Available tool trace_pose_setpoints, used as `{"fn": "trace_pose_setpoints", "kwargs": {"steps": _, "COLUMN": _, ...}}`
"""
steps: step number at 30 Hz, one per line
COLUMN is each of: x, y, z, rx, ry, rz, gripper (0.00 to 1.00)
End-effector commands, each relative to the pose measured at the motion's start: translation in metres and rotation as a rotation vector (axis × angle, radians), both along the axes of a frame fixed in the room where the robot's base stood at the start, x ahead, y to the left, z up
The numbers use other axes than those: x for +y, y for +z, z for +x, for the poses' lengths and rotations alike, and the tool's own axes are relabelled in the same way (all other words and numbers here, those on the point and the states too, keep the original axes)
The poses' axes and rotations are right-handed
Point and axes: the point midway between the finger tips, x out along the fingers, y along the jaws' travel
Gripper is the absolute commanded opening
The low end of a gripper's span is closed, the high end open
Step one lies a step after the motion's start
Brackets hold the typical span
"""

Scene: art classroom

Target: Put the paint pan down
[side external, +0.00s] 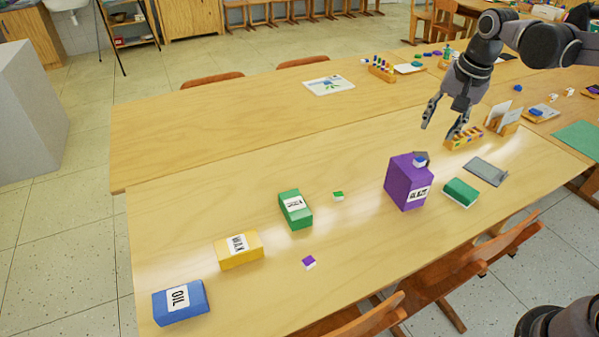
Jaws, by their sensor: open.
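Several small white paint pans with coloured tops are in the side external view. A blue-topped paint pan (421,161) is at the top of the purple box (405,184), next to a dark patch; I cannot tell whether it rests on the lid or in an opening. A green-topped pan (338,196) and a purple-topped pan (309,262) lie on the table (230,185). My gripper (440,132) is open and empty, pointing down above and a little right of the purple box, apart from the blue-topped pan.
A green box (295,209), yellow WAX box (239,250) and blue OIL box (181,301) line the left. A green block (461,192), grey slab (486,171) and wooden holder (462,141) are right of the purple box. The table's middle back is clear.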

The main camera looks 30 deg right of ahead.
Motion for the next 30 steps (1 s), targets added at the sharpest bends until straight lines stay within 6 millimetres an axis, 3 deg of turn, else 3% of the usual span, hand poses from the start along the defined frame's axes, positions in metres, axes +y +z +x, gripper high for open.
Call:
{"fn": "trace_pose_setpoints", "kwargs": {"steps": 7, "x": 0.033, "y": -0.004, "z": -0.058, "rx": -0.138, "ry": 0.369, "rz": -0.118, "gripper": 0.43}}
{"fn": "trace_pose_setpoints", "kwargs": {"steps": 15, "x": 0.058, "y": -0.029, "z": -0.110, "rx": -0.274, "ry": 0.727, "rz": -0.278, "gripper": 0.43}}
{"fn": "trace_pose_setpoints", "kwargs": {"steps": 21, "x": 0.066, "y": -0.044, "z": -0.127, "rx": -0.327, "ry": 0.868, "rz": -0.357, "gripper": 0.43}}
{"fn": "trace_pose_setpoints", "kwargs": {"steps": 30, "x": 0.067, "y": -0.047, "z": -0.130, "rx": -0.338, "ry": 0.896, "rz": -0.374, "gripper": 0.43}}
